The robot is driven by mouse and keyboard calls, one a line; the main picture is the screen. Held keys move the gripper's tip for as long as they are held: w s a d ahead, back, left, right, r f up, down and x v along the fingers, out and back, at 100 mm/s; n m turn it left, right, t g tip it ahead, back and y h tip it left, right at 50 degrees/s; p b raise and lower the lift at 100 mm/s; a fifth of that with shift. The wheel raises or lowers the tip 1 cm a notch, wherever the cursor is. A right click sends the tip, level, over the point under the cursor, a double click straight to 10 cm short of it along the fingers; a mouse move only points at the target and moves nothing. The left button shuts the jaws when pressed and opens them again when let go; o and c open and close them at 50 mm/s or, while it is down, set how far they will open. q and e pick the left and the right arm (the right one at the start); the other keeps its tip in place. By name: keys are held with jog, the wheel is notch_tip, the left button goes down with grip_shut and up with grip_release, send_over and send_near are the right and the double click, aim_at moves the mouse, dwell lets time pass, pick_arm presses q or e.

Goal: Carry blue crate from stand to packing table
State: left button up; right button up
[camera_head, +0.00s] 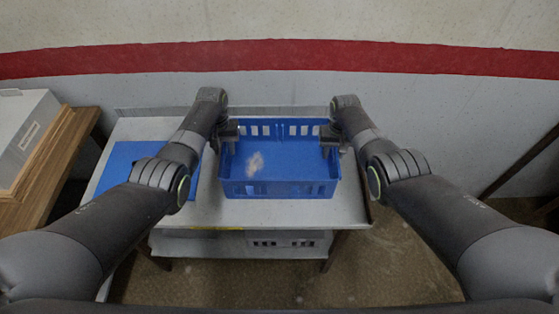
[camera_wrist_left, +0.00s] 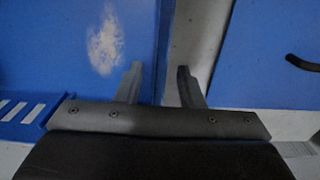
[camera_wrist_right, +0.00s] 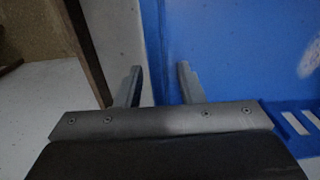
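The blue crate (camera_head: 280,189) stands upright on the grey-topped stand (camera_head: 215,212). It has slotted walls and a pale worn patch on its floor. My left gripper (camera_head: 229,131) is at the crate's left wall, and my right gripper (camera_head: 329,133) is at its right wall. In the left wrist view, the fingers (camera_wrist_left: 160,72) are apart, on either side of the crate's wall, with a gap showing. In the right wrist view, the fingers (camera_wrist_right: 160,74) are also apart around the opposite wall. I cannot tell which table is the packing table.
A flat blue panel (camera_head: 118,167) lies on the stand left of the crate. A slotted grey box (camera_head: 284,243) sits below the top. A wooden table (camera_head: 62,150) with a pale box (camera_head: 22,135) stands at the left. Floor is open at the front right.

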pick_arm(q)
jog(key=shift+c, duration=0.2)
pick_arm(e)
jog(key=shift+c, duration=0.2)
pick_arm(q)
grip_shut()
pick_arm(e)
grip_shut()
